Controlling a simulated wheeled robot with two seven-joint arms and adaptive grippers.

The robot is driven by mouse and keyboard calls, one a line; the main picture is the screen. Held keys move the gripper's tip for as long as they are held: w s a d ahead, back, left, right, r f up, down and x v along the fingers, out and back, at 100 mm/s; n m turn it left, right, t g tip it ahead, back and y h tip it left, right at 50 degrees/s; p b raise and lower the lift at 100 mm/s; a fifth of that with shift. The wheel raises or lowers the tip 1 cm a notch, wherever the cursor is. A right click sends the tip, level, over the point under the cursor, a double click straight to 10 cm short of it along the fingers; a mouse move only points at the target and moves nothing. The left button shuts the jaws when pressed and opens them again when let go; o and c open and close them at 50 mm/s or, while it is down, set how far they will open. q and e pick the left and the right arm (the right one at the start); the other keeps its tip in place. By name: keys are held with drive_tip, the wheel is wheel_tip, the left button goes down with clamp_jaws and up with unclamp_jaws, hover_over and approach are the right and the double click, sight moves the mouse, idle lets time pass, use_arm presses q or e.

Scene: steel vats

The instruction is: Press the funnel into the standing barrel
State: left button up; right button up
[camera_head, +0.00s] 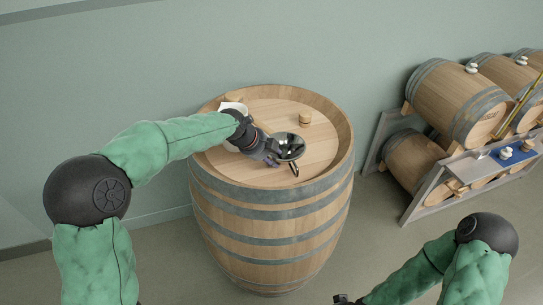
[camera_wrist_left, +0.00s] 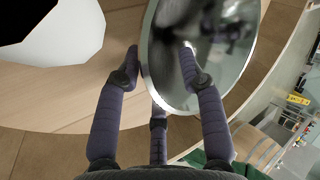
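The funnel (camera_head: 291,146) is a shiny steel bowl over the lid of the standing barrel (camera_head: 270,228). Its thin spout points down towards the lid's near side; I cannot tell whether its tip touches the wood. My left gripper (camera_head: 273,152) comes from the left and is shut on the funnel's near-left rim. In the left wrist view two fingers lie at the bowl (camera_wrist_left: 228,60) and a third passes behind its edge. The barrel's hole is not visible. My right gripper (camera_head: 345,299) is at the bottom edge, mostly cut off and away from the barrel.
A wooden bung (camera_head: 305,118) stands on the lid behind the funnel. Barrels on a rack (camera_head: 460,103) stand at the right, with a blue tray (camera_head: 505,155). The lid's right side is clear.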

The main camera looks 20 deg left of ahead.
use_arm(q)
drive_tip(key=v, duration=1.2)
